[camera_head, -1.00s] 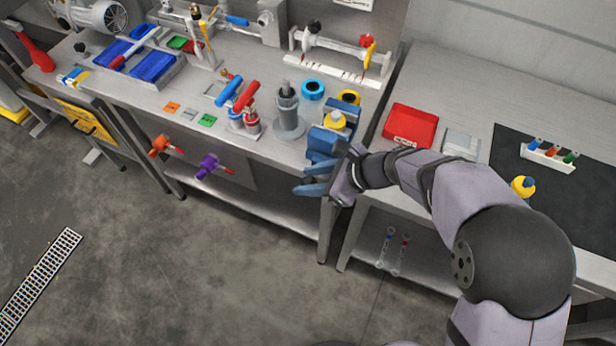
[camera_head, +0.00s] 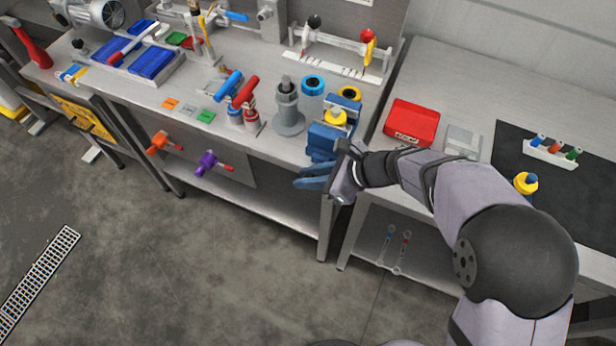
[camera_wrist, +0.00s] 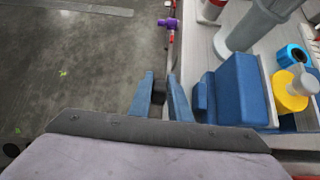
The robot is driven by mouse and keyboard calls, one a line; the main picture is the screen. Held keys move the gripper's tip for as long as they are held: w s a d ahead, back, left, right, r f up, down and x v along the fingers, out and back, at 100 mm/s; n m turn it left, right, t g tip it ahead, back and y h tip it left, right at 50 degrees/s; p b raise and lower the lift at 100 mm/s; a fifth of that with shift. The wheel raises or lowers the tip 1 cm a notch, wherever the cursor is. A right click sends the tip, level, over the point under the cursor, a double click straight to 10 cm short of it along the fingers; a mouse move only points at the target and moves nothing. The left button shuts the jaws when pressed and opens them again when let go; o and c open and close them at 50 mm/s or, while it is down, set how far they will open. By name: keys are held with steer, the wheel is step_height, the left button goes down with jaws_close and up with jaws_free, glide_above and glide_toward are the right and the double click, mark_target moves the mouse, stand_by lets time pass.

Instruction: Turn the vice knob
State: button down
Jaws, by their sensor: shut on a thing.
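The blue vice (camera_head: 323,140) is fixed at the front edge of the bench; it also shows right of my fingers in the wrist view (camera_wrist: 240,88). The vice knob is a small dark piece (camera_wrist: 159,92) between my fingertips in the wrist view, partly covered by them. My gripper (camera_head: 312,178) has blue fingers that reach in front of the vice, just off the bench edge. In the wrist view my gripper (camera_wrist: 160,95) is shut on the knob. In the head view the knob is hidden by the fingers.
Open floor lies in front.

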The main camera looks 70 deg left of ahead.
steer(key=b, duration=0.2)
steer(key=g+y+b, duration=0.1)
steer(key=b, duration=0.1)
steer(key=shift+w+d+f, duration=0.1)
steer(key=shift+w+f, duration=0.05)
steer(key=shift+f, duration=0.25)
steer(key=g+y+b, duration=0.1)
steer(key=b, duration=0.5)
steer(key=shift+w+d+g+y, duration=0.1)
steer(key=shift+g+y, duration=0.3)
steer(key=g+y+b, duration=0.1)
steer(key=b, duration=0.3)
steer(key=shift+w+d+r+g+y+b, duration=0.1)
steer(key=shift+g+y+b, duration=0.2)
steer(key=shift+b, duration=0.1)
steer(key=shift+r+g+y+b, duration=0.15)
steer(key=shift+g+y+b, duration=0.25)
steer(key=shift+b, duration=0.45)
steer(key=shift+d+r, duration=0.1)
steer(key=shift+r, duration=0.05)
steer(key=c, duration=1.6)
jaws_free()
steer(key=shift+c, duration=0.2)
steer(key=shift+w, duration=0.1)
